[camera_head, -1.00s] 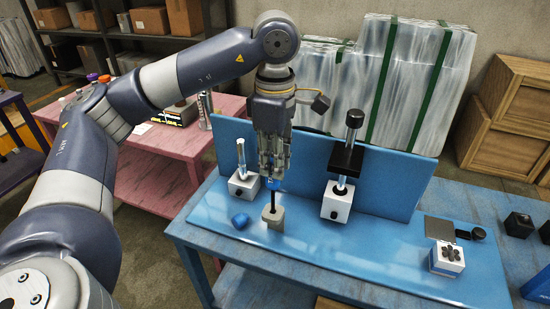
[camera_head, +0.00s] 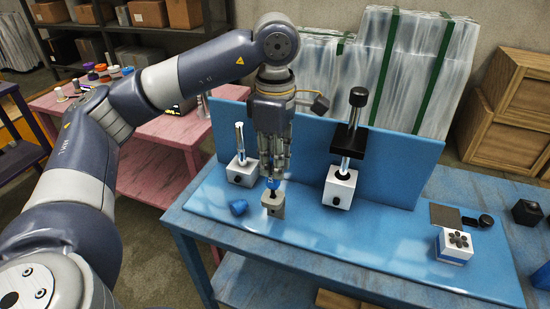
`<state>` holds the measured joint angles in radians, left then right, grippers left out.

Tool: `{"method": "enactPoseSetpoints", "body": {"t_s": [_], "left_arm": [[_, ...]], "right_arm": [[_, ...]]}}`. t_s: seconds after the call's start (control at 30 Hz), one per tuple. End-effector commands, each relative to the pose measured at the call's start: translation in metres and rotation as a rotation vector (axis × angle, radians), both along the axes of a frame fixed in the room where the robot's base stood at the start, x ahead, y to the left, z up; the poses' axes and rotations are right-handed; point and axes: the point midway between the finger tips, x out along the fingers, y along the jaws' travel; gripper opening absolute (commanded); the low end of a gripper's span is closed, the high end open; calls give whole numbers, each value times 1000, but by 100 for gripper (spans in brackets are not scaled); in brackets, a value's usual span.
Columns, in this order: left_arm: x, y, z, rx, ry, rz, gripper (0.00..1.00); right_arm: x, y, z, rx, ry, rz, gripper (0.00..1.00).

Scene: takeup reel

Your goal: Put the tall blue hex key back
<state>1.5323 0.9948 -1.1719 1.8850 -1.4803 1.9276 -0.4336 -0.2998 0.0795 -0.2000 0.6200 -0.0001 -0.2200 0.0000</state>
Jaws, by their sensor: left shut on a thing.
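My left gripper (camera_head: 273,172) is shut on the blue handle of the hex key (camera_head: 272,184), with its fingers pointing down. The key is upright over a small grey holder block (camera_head: 273,206) on the blue work board. Only a short stretch of its dark shaft shows between handle and block, and the lower part is hidden, apparently inside the block. The fingers cover part of the handle. My right gripper is not in view.
A blue piece (camera_head: 238,207) lies left of the block. A taller stand with a black clamp (camera_head: 340,189) is to the right. A white block with dark knobs (camera_head: 454,246) is farther right.

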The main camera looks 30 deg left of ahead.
Motion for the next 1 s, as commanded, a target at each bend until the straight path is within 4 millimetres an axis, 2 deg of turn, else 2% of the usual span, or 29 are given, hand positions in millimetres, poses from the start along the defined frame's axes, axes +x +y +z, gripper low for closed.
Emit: {"method": "enactPoseSetpoints", "body": {"t_s": [0.57,0.6,0.67,0.7,0.93,1.0], "left_arm": [[0,0,-29,0,-1,0,0],[0,0,-27,0,-1,0,26],[0,0,-27,0,-1,0,40],[0,0,-27,0,-1,0,43],[0,0,-27,0,-1,0,43],[0,0,-27,0,0,0,56]], "right_arm": [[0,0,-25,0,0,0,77],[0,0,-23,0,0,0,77],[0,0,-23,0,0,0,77],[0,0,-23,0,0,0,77],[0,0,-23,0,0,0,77],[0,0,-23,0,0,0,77]]}}
